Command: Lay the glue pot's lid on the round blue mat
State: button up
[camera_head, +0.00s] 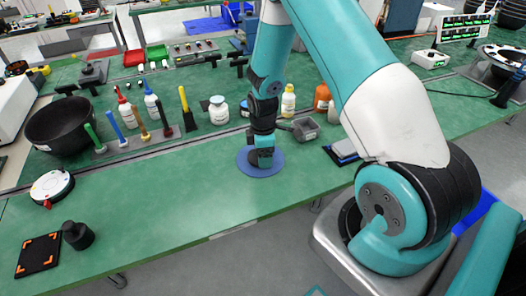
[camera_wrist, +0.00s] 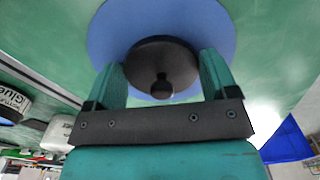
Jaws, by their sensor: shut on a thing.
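The round blue mat (camera_head: 274,169) lies flat on the green bench, under my gripper (camera_head: 262,157). In the wrist view the mat (camera_wrist: 209,28) fills the top middle. The dark round lid (camera_wrist: 160,50) with a black knob sits between the two teal fingers of my gripper (camera_wrist: 162,72), which is shut on it. The lid is over the mat; I cannot tell whether it touches it. In the head view my gripper mostly hides the lid.
Several upright coloured tools (camera_head: 145,123) and bottles stand left of the glue pot. A black bowl (camera_head: 62,126) is at far left.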

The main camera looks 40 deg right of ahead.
jog(key=shift+f, duration=0.15)
jog(key=o, duration=0.8)
notch_tip(320, 180, up, 12)
jog(key=b, duration=0.2)
jog(key=s+a+r+m+y, duration=0.2)
jog(key=s+a+r, duration=0.3)
jog(key=a+r, duration=0.6)
jog(key=s+a+r+m+y, duration=0.1)
jog(key=s+a+r, duration=0.2)
jog(key=s+a, duration=0.3)
jog(key=s+a+r+m+y, duration=0.1)
jog(key=s+a+r, duration=0.2)
jog(key=s+a, duration=0.3)
jog(key=s, duration=0.5)
jog(key=shift+m, duration=0.4)
jog(key=shift+a, duration=0.1)
